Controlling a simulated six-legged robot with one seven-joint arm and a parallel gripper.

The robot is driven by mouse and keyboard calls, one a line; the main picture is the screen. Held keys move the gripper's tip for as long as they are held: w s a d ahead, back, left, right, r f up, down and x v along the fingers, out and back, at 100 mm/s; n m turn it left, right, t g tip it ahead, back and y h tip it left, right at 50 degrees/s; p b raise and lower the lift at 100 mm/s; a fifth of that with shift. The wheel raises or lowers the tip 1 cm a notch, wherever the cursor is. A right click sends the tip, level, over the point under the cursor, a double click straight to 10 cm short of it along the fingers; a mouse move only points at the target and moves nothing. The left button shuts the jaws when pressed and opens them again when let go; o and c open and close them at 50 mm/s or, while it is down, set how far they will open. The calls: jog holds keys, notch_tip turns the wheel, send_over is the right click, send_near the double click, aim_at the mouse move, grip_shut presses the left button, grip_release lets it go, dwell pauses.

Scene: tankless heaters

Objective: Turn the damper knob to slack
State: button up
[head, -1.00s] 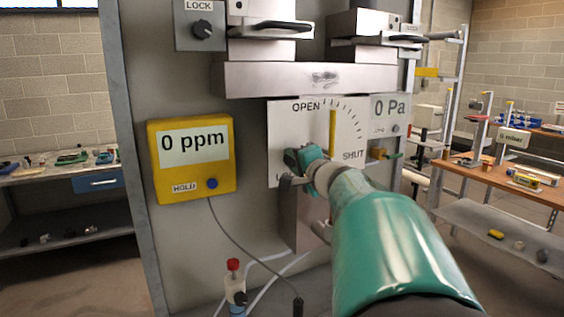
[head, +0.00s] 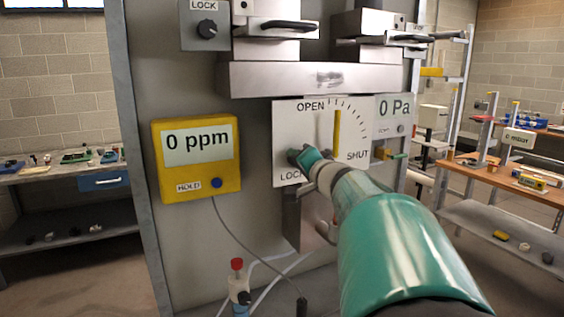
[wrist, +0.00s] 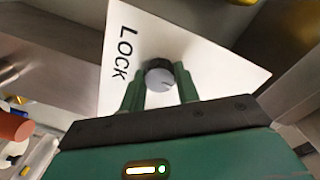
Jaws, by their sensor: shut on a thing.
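The damper plate (head: 322,119) is a white panel with a dial marked OPEN and SHUT, a yellow pointer (head: 337,133) standing nearly upright, and a LOCK label at its lower left. The knob (wrist: 159,75), round, with a grey face and dark rim, sits beside the LOCK label in the wrist view. My gripper (wrist: 158,88) has its green fingers on either side of the knob, shut on it. In the head view my gripper (head: 309,158) is at the plate's lower left and hides most of the knob. I see no slack label.
A yellow 0 ppm meter (head: 197,158) hangs left of the plate, its cable running down. A 0 Pa gauge (head: 394,108) is at the right. A metal duct (head: 320,77) juts out above. A red-capped bottle (head: 238,284) stands below. Workbenches flank the panel.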

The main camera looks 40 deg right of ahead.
jog(key=o, duration=1)
jog(key=shift+c, duration=0.2)
jog(key=v, duration=1.3)
jog(key=shift+s+a, duration=0.2)
jog(key=shift+s, duration=0.1)
